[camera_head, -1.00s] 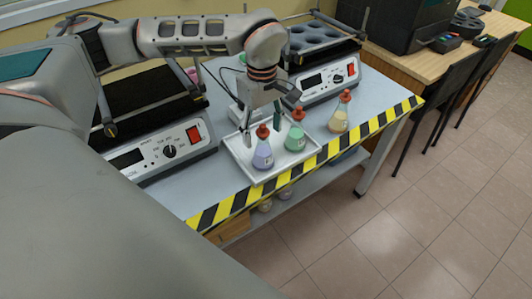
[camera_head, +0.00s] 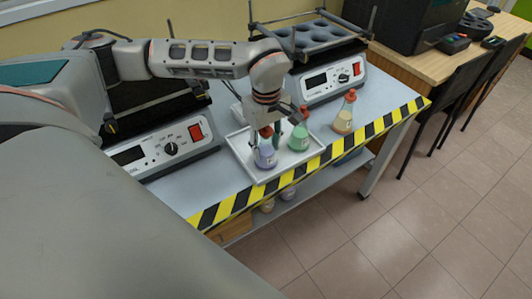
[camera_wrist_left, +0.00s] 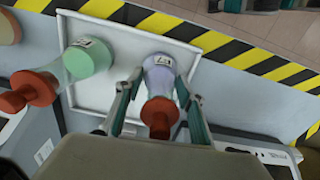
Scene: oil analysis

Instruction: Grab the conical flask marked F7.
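A purple conical flask (camera_head: 266,155) with a red stopper stands upright on a white tray (camera_head: 253,172). It also shows in the left wrist view (camera_wrist_left: 160,72) with a small label whose text is too small to read. My left gripper (camera_head: 267,142) points down over this flask, with one finger on each side of its neck. My right gripper is out of view.
A yellow flask (camera_head: 343,118) stands on the table right of the tray. Yellow-black tape (camera_head: 375,127) marks the table's front edge.

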